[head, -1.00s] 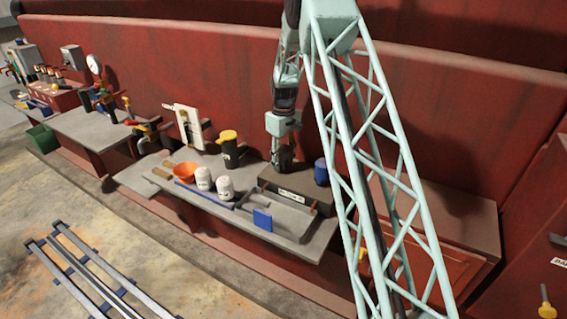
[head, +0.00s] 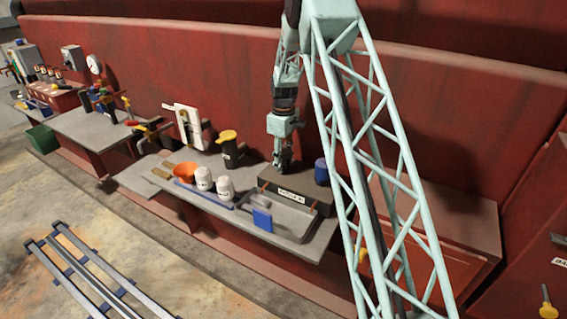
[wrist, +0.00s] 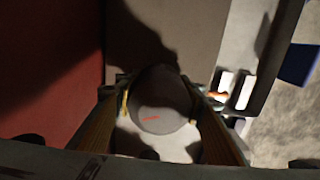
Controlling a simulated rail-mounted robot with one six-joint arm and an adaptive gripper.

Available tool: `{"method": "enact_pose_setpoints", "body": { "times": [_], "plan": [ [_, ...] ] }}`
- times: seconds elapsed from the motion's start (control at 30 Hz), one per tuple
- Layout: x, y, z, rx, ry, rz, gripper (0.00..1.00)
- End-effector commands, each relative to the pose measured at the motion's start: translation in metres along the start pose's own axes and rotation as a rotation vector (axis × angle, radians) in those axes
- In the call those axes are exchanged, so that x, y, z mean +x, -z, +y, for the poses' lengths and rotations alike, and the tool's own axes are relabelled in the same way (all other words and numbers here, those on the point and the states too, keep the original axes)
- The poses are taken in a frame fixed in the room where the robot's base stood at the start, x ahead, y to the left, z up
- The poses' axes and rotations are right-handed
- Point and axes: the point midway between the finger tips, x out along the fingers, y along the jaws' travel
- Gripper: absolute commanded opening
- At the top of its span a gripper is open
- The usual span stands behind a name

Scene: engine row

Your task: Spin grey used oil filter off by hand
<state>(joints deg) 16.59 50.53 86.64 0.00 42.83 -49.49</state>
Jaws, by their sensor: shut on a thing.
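In the wrist view the grey oil filter (wrist: 160,95) is a round, dull grey body with a short red mark on its face. My gripper (wrist: 159,106) has a finger on each side of it and is shut on it. In the head view my gripper (head: 283,168) points straight down over the back of the labelled dark block (head: 292,196). The filter cannot be made out between the fingers there. How it sits on its mount is hidden.
A blue cylinder (head: 321,171) stands just right of the gripper. Two white canisters (head: 225,188), an orange funnel (head: 185,172) and a dark can with yellow top (head: 228,150) stand left. A grey tray (head: 285,217) and blue square (head: 262,219) lie in front.

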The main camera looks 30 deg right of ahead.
Motion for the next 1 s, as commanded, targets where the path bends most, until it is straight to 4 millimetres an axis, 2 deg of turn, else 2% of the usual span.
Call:
{"method": "enact_pose_setpoints", "body": {
  "times": [0.27, 0.3, 0.43, 0.83, 1.0],
  "plan": [
    [-0.0001, -0.0001, 0.0001, 0.001, 0.0, 0.0, 0.21],
    [-0.0001, -0.0001, 0.0001, 0.001, 0.0, 0.0, 0.4],
    [-0.0001, -0.0001, 0.0001, 0.002, 0.0, 0.0, 0.51],
    [-0.0016, 0.0001, 0.0001, 0.002, 0.0, 0.0, 0.52],
    [-0.0095, 0.0002, 0.0003, 0.002, -0.001, 0.0, 0.52]
  ]
}}
